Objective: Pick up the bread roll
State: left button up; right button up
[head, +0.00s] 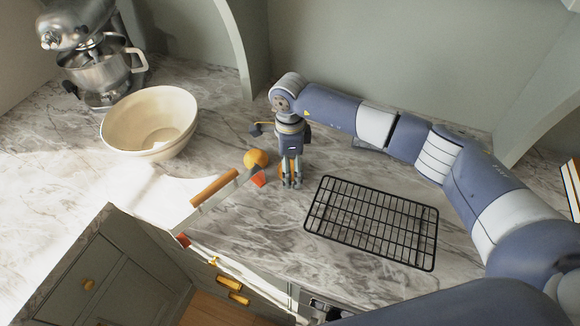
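A rounded orange-brown item (256,158) sits on the marble counter, just left of my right gripper. It may be the bread roll, but I cannot tell for sure. My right gripper (291,184) points down with its fingertips low, near the counter. Another orange-brown item (281,171) shows in part beside and behind its fingers, mostly hidden; this could also be the roll. The fingers look close together, and I cannot tell whether they touch or hold it. My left gripper is not in view.
A brown cylinder (214,187) and a small red-orange item (259,179) lie near the counter's front edge. A black wire rack (372,222) lies to the right. A cream bowl (150,122) and a stand mixer (84,55) stand at left.

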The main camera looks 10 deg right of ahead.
jog(key=shift+c, duration=0.5)
jog(key=c, duration=0.8)
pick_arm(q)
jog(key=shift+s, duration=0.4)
pick_arm(e)
jog(key=shift+c, duration=0.2)
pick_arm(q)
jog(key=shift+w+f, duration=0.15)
pick_arm(e)
jog(key=shift+r, duration=0.1)
